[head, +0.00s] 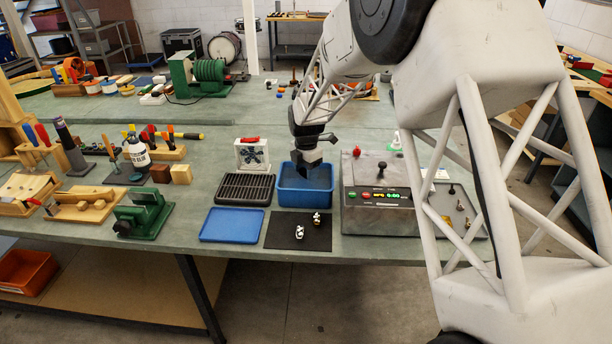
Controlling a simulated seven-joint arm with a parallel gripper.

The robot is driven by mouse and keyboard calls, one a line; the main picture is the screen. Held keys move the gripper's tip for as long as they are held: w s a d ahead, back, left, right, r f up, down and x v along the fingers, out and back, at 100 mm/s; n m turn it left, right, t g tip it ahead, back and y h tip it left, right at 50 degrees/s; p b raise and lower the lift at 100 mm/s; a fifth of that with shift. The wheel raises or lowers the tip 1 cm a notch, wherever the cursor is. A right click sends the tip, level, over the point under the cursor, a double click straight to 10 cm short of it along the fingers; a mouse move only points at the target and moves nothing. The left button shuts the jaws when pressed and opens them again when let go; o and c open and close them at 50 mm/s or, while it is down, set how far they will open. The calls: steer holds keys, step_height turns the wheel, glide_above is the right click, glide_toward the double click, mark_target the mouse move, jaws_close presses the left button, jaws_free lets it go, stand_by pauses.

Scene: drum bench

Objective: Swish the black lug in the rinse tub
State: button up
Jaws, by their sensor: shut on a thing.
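The rinse tub (288,197) is a blue open tub near the front of the bench, with a dark bluish inside. My gripper (310,178) points down over the tub, its dark fingertips within the tub's outline. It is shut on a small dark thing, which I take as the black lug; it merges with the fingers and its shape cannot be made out. I cannot tell whether it touches the liquid or hangs above it.
A black slotted rack (244,190) stands left of the tub, with a blue tray (232,224) in front. A dark mat (285,240) holds small white and brownish pieces. A grey control box (378,210) stands close on the right. A white fan-like unit (252,155) stands behind the rack.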

steer(key=shift+r, duration=1.85)
steer(key=shift+a, duration=0.1)
